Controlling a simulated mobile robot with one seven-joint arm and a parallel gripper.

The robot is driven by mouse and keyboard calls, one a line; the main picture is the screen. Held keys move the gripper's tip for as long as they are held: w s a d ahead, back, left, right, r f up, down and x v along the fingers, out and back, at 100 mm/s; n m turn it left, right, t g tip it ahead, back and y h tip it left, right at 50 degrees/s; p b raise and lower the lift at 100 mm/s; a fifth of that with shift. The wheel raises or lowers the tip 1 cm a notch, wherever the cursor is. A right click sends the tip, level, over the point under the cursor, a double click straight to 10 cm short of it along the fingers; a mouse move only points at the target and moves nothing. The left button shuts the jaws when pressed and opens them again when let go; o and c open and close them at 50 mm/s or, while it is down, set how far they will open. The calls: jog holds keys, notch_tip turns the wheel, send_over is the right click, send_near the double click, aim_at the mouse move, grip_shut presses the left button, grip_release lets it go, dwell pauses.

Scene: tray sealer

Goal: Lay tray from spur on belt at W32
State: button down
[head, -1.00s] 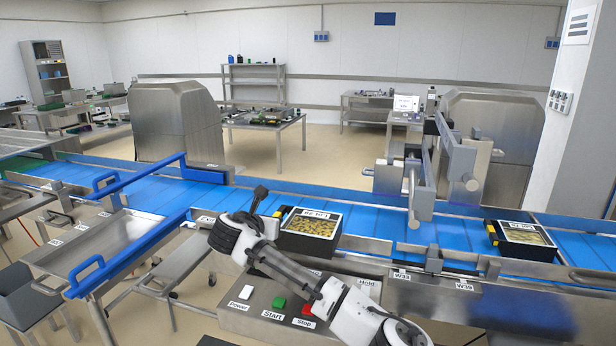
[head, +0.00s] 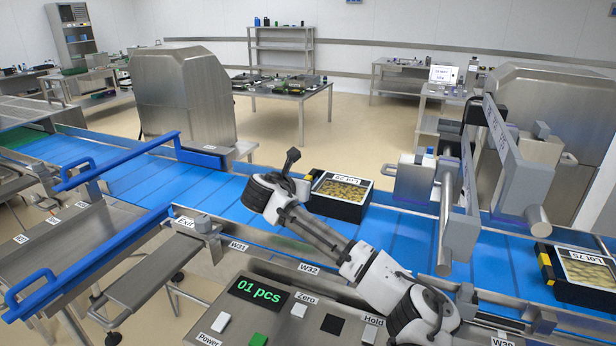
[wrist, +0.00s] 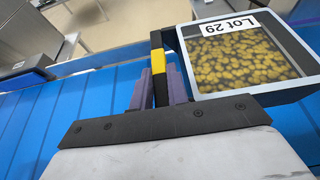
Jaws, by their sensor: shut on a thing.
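The tray marked Lot 29 (head: 352,208) is a black box with a clear-topped load of yellowish pieces. It is over the blue belt (head: 232,197), beyond the W32 label (head: 309,269). I cannot tell whether its underside touches the belt. My gripper (head: 303,185) is at its left side, shut on the tray's yellow and black tab. In the wrist view the purple fingers (wrist: 158,90) clasp this tab, and the tray (wrist: 283,94) extends to the right, looking level.
A second tray, Lot 75 (head: 582,290), sits on the belt at right. A grey sealing or printing head (head: 440,210) stands over the belt between them. Blue guard rails (head: 120,160) cross at left. A control panel (head: 262,312) reading 01 pcs is in front. The belt left of the tray is clear.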

jog(key=shift+w, duration=0.1)
jog(key=shift+f+b, duration=2.6)
jog(key=shift+f, duration=0.95)
jog(key=shift+s+r+p, duration=0.1)
jog(key=shift+s+p, duration=0.1)
jog(key=shift+p, duration=0.3)
jog(key=c, duration=1.3)
grip_release()
jog(key=shift+c, duration=1.5)
